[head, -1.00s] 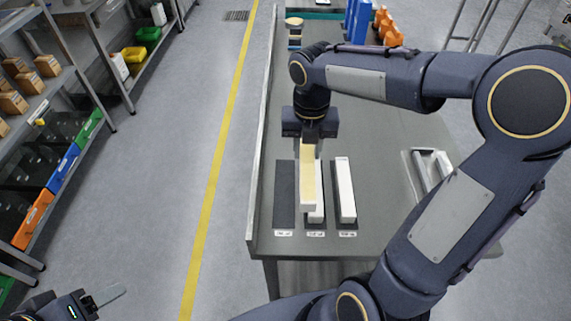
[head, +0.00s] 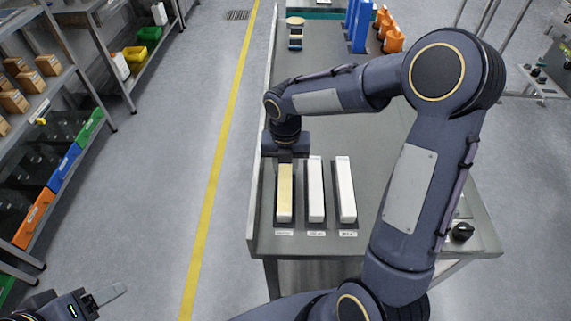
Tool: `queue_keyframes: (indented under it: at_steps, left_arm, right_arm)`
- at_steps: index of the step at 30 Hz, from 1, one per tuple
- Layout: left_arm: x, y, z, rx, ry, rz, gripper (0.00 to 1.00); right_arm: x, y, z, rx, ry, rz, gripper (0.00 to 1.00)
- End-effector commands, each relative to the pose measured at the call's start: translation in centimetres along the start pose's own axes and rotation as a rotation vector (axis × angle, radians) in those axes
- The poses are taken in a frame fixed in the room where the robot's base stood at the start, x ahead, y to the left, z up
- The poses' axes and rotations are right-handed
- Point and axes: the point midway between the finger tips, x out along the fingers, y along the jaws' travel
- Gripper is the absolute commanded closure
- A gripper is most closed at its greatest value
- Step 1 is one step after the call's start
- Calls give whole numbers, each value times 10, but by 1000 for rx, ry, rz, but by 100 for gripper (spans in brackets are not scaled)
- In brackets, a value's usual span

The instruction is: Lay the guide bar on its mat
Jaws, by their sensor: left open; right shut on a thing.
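The guide bar (head: 285,195), pale yellow on top with a white end, lies lengthwise over the left dark mat (head: 284,227) on the bench. My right gripper (head: 285,160) is shut on its far end. Whether the bar touches the mat or hangs just above it I cannot tell. The bar hides most of the mat. My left gripper (head: 108,299) is open and empty, low at the left over the floor, away from the bench.
Two white bars lie on the middle mat (head: 316,227) and right mat (head: 348,226), close beside. Small labels (head: 316,233) line the mats' near ends. Blue and orange parts (head: 360,25) stand far back. A raised rim (head: 262,130) edges the bench's left side.

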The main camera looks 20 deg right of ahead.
Motion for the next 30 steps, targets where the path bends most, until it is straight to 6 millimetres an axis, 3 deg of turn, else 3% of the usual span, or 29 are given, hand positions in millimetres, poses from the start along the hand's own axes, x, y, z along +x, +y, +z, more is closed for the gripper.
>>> queue_keyframes:
  at_steps: [3,4,9,20,30]
  left_arm:
    - [2,-1,1,0,0,0,39]
    - [1,-1,1,0,0,0,39]
    - [1,0,1,0,0,0,39]
    - [-1,0,0,0,0,0,39]
    - [-4,2,-2,0,0,0,39]
  right_arm:
    - [4,0,0,0,0,0,98]
    - [3,0,0,0,0,0,67]
    - [2,0,0,0,0,0,48]
    - [-5,0,0,0,-2,0,48]
    - [-72,1,1,0,-4,3,48]
